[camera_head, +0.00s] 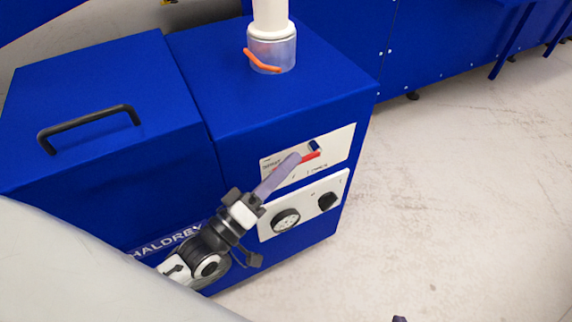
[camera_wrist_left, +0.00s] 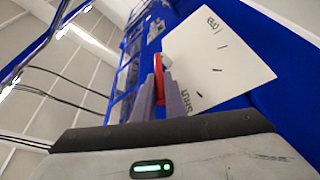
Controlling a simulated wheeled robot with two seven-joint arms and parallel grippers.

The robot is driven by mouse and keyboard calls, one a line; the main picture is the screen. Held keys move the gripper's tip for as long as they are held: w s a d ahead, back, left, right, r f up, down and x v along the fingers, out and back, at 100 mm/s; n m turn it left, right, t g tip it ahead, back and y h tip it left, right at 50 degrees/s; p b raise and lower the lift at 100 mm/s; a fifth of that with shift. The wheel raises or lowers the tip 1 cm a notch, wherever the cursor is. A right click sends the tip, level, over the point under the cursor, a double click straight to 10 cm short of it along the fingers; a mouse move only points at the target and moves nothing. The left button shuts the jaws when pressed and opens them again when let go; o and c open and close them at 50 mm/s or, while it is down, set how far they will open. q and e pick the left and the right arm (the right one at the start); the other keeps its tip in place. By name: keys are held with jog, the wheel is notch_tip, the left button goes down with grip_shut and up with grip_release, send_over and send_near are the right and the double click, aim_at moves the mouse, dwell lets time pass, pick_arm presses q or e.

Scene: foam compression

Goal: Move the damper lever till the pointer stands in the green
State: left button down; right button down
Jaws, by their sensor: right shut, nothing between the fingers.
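The damper lever (camera_head: 311,157) is a red bar on the white scale plate (camera_head: 342,146) on the blue machine's front. In the left wrist view the lever (camera_wrist_left: 158,72) runs from a pale round hub, and the plate (camera_wrist_left: 225,60) carries the words OPEN and SHUT with dark ticks between. My left gripper (camera_head: 293,160) is at the lever, its purple-grey fingers close along both sides of the bar, shut on it. My right gripper (camera_head: 399,319) shows only as a small dark tip at the bottom edge. I cannot make out a pointer or green band.
Below the plate, a white panel holds a round dial (camera_head: 286,220) and a black knob (camera_head: 327,201). A pipe with a clear collar (camera_head: 272,54) and orange tab stands on top. A black handle (camera_head: 88,122) is on the left lid. The floor (camera_head: 455,190) at right is clear.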

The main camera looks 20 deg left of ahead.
jog(key=shift+f, duration=0.1)
